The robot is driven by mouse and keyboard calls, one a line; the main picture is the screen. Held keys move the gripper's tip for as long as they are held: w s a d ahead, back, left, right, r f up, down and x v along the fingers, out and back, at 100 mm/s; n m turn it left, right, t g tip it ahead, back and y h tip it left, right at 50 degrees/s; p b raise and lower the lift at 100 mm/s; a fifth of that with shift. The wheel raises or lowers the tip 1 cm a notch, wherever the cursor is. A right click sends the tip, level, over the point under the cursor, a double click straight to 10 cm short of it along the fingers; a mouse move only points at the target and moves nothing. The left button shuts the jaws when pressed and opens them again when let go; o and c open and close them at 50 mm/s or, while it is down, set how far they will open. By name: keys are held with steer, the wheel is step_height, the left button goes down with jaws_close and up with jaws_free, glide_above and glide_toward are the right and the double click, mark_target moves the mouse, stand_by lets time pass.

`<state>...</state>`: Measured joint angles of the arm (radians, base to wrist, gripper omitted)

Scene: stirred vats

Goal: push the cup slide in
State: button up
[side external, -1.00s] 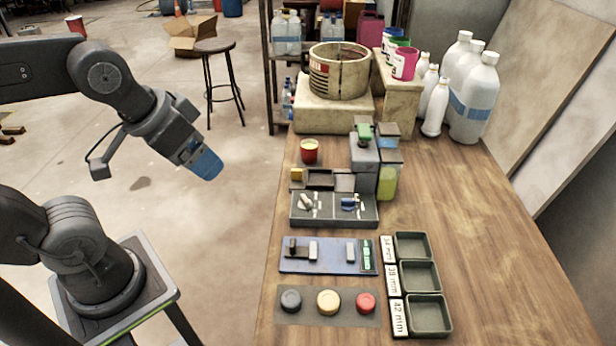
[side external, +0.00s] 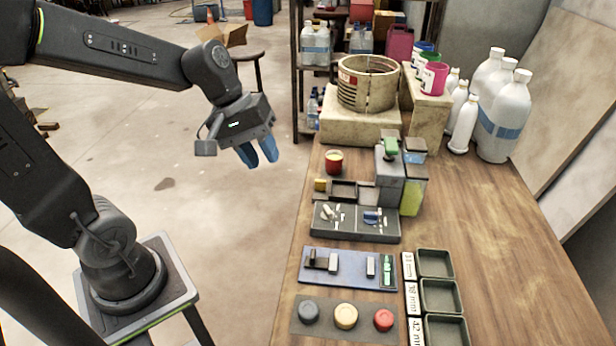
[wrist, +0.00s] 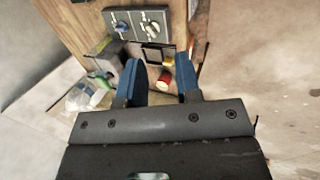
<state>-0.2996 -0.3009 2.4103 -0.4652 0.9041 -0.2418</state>
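A low row with a yellow block (side external: 320,185), a dark open frame (side external: 343,190) and a pale grey block (side external: 368,196) lies left of the grey dispenser (side external: 388,174); the frame looks like the cup slide, though I cannot be sure. The frame also shows in the wrist view (wrist: 156,53). A red cup (side external: 334,162) with yellowish contents stands behind the row and shows in the wrist view (wrist: 165,77). My gripper (side external: 258,160) is open and empty, in the air left of the table. Its blue fingers (wrist: 160,82) are apart in the wrist view.
The dispenser has a green top (side external: 391,147) and a yellow-green container (side external: 412,196) beside it. In front lie a grey panel with knobs (side external: 356,234), a blue board (side external: 345,280) and green trays (side external: 440,296). A ribbed vat (side external: 367,85) stands behind.

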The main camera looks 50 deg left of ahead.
mark_target(355, 190)
steer(key=w+a+f+n+h, duration=0.1)
steer(key=w+a+f+n, duration=0.1)
steer(key=n, duration=0.1)
steer(key=w+a+f+n+h, duration=0.1)
steer(key=w+a+f+n, duration=0.1)
steer(key=a+n, duration=0.1)
steer(key=w+a+f+n+t, duration=0.1)
steer(key=w+a+f+n, duration=0.1)
steer(key=a+n, duration=0.1)
steer(key=shift+w+a+n+h, duration=0.15)
steer(key=shift+n+h, duration=0.25)
steer(key=c, duration=0.4)
steer(key=a+f+n, duration=0.2)
steer(key=w+a+f+n+t, duration=0.1)
steer(key=a+f+n, duration=0.1)
steer(key=a+n, duration=0.1)
steer(key=w+a+f+n+t, duration=0.1)
steer(key=a+f+n, duration=0.1)
steer(key=a+n, duration=0.1)
steer(key=shift+a, duration=0.25)
jaws_close()
steer(key=shift+w+d+f, duration=1.1)
steer(key=shift+w+d, duration=0.2)
steer(key=shift+d, duration=0.05)
steer(key=shift+w+d+f, duration=1.15)
steer(key=shift+w+d, duration=0.15)
steer(key=shift+w, duration=0.05)
steer(key=shift+w+d+f, duration=1.1)
steer(key=shift+w+d, duration=0.2)
steer(key=shift+d, duration=0.05)
